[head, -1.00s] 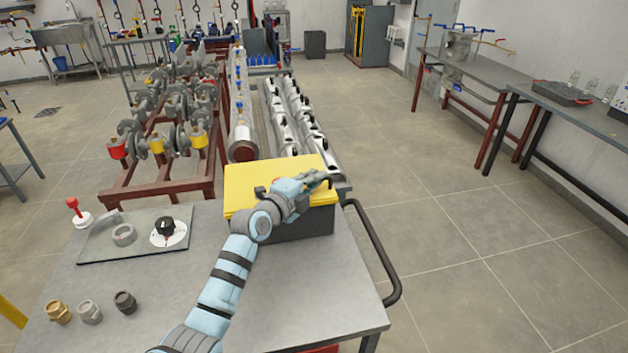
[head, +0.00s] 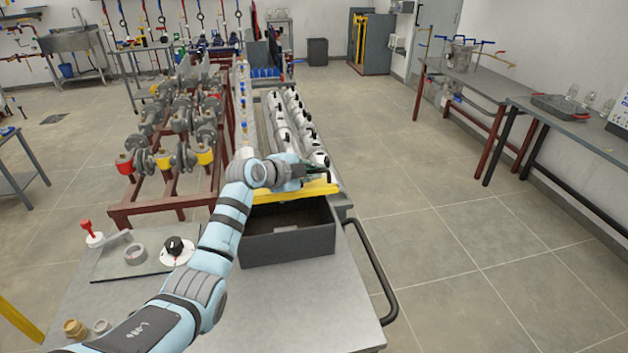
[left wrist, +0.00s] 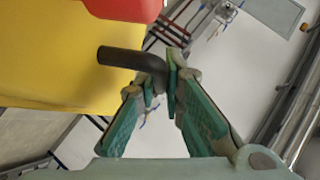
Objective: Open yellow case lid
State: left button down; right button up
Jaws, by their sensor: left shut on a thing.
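The yellow case lid (head: 310,192) is raised at the back of the dark grey case (head: 290,249) and shows as a narrow yellow band. The case stands at the far end of the grey table, and its inside shows as dark. My left gripper (head: 318,172) is above the lid. In the left wrist view, the yellow lid (left wrist: 60,55) fills the upper left, with a dark bent handle (left wrist: 125,57) at its edge. My left fingers (left wrist: 163,88) are shut on the end of that handle. My right gripper is not in view.
A plate (head: 110,266) with a ring and a black knob (head: 175,247) lies left on the table; fittings (head: 75,328) lie in front. A red-framed valve rack (head: 165,140) and white cylinders (head: 300,125) stand behind. Floor right of the black table rail (head: 378,270) is clear.

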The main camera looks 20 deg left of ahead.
pick_arm(q)
jog(key=shift+w+a+r+b, duration=0.45)
jog(key=shift+w+a+r, duration=0.05)
jog(key=shift+w+r, duration=0.25)
jog(key=c, duration=2)
grip_release()
jog(key=shift+w, duration=0.1)
jog(key=shift+o, duration=0.2)
jog(key=v, duration=1.2)
jog(key=shift+a, duration=0.1)
jog(key=shift+f, duration=0.1)
